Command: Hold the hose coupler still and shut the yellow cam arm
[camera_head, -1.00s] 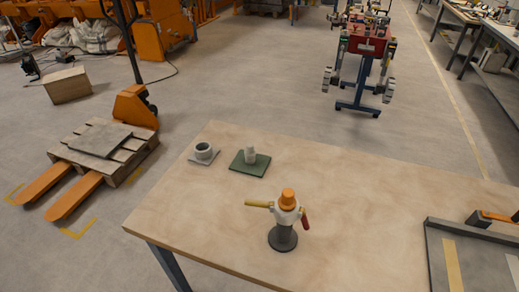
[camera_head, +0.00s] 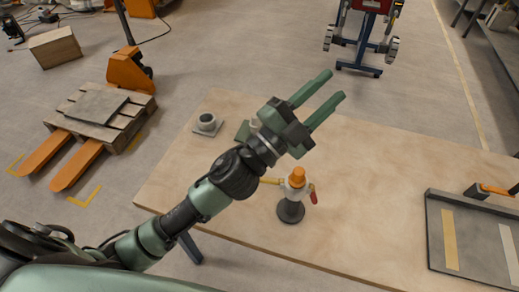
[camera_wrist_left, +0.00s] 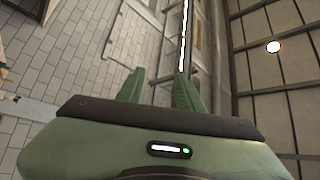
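The hose coupler (camera_head: 293,191) stands upright on the wooden table, with an orange cap, a pale body and a dark round base. The yellow cam arm (camera_head: 270,181) sticks out sideways to its left. A red cam arm (camera_head: 313,195) hangs down at its right side. My left gripper (camera_head: 338,85) is above and behind the coupler in the head view, apart from it, fingers spread with nothing between them. In the left wrist view the fingers (camera_wrist_left: 160,88) are apart and empty, facing a wall and ceiling. My right gripper is not in view.
A grey tray (camera_head: 436,232) lies at the right. The table between coupler and tray is clear.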

